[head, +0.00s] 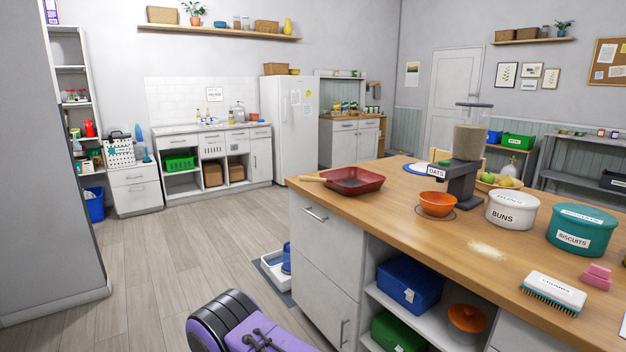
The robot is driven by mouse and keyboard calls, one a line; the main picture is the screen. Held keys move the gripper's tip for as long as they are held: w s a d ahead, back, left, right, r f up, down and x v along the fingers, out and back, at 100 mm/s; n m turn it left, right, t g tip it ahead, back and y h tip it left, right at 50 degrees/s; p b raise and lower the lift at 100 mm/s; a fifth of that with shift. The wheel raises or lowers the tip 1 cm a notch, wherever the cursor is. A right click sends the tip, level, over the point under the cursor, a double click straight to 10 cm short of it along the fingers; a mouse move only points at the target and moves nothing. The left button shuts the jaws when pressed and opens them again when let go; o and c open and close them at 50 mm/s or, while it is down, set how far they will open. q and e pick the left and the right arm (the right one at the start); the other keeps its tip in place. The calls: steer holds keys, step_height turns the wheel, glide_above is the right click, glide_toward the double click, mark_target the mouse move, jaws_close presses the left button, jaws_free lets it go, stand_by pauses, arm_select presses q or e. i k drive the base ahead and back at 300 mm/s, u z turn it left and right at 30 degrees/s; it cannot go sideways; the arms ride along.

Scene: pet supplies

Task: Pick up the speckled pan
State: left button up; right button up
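Speckles are too small to make out at this distance. Neither of my grippers can be made out in the head view. Nothing touches or covers the pan.
On the counter (400,212), an orange bowl (437,204) stands before the oats dispenser (468,150). A buns tin (512,209), a teal biscuits tin (581,230) and a brush (553,294) are farther right. Open floor (190,250) lies left of the island.

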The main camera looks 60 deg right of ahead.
mark_target(347, 181)
steer(key=i, duration=0.75)
steer(key=z, duration=2.45)
